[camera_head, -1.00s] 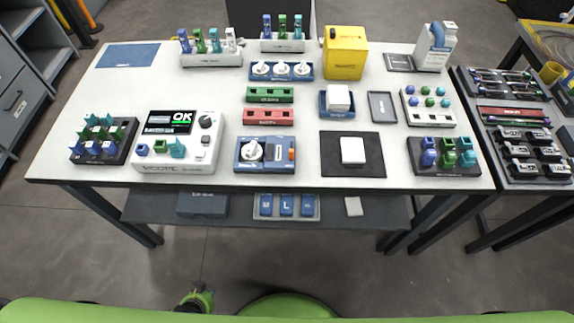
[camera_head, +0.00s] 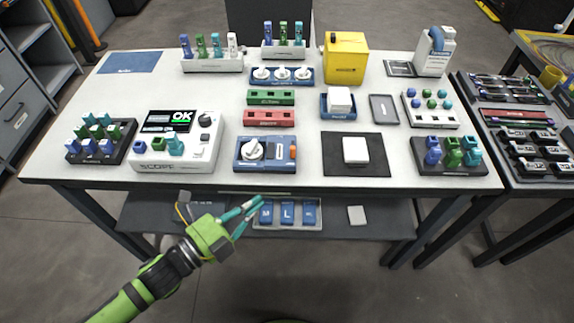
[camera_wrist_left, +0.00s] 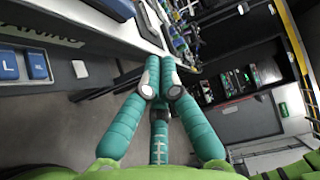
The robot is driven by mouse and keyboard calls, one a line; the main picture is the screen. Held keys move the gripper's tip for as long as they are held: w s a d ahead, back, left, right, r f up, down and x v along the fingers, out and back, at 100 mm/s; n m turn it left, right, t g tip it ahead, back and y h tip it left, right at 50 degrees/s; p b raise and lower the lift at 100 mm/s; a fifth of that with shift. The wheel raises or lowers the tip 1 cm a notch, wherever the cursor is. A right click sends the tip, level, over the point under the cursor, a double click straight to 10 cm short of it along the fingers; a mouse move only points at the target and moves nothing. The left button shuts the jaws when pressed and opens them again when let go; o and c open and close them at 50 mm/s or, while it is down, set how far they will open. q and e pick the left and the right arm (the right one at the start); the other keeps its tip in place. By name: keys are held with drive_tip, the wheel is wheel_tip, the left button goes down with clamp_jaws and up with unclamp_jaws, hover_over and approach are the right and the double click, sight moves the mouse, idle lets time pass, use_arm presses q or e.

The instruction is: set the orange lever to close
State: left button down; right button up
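The orange lever (camera_head: 293,152) stands at the right end of a blue box near the table's front edge. The blue box (camera_head: 273,160) also carries a white round knob (camera_head: 252,149). The lever looks upright in the picture, but it is too small to tell its exact setting. My left gripper (camera_head: 260,202) is in front of and below the table edge, short of the box. Its teal fingers converge at the tips, with nothing between them; they also show in the left wrist view (camera_wrist_left: 161,82). My right gripper is not in view.
A white device with an OK screen (camera_head: 205,152) is left of the box, and a black mat (camera_head: 333,168) with a white block is right. Red (camera_head: 269,117) and green racks stand behind. Blue bins (camera_head: 287,212) sit on the shelf below the table edge.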

sight(293, 152)
use_arm(q)
drive_tip(key=shift+w+d, duration=0.1)
drive_tip(key=shift+w, duration=0.05)
drive_tip(key=x, duration=0.4)
drive_tip(key=w+a+p+x, duration=0.1)
drive_tip(key=x, duration=0.3)
drive_tip(key=p+x, duration=0.1)
drive_tip(key=x, duration=0.3)
drive_tip(key=shift+w+a, duration=0.15)
drive_tip(key=shift+a, duration=0.1)
drive_tip(key=shift+w, duration=0.6)
drive_tip(key=shift+w, duration=0.1)
